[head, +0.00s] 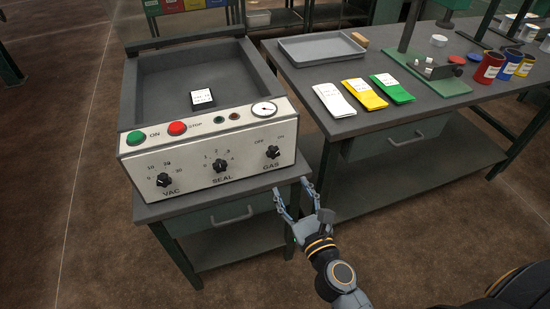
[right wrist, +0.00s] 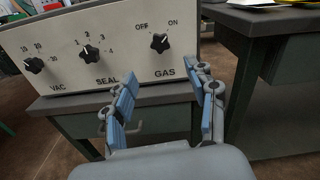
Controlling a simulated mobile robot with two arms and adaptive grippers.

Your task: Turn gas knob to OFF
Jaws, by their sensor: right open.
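The black GAS knob (head: 273,152) is at the right end of the sealing machine's cream front panel (head: 215,165), with OFF marked at its upper left and ON at its upper right. In the right wrist view the knob (right wrist: 160,43) is unobstructed, and its pointer seems to lean toward ON, though it is small. My right gripper (head: 294,193) is open and empty, below and in front of the knob, apart from it. My left gripper is not in view.
The VAC knob (head: 163,180), SEAL knob (head: 220,166), green ON button (head: 136,138) and red STOP button (head: 177,128) share the panel. A dark workbench (head: 340,125) with a tray (head: 320,47), colored packets and cans stands at right. The floor in front is clear.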

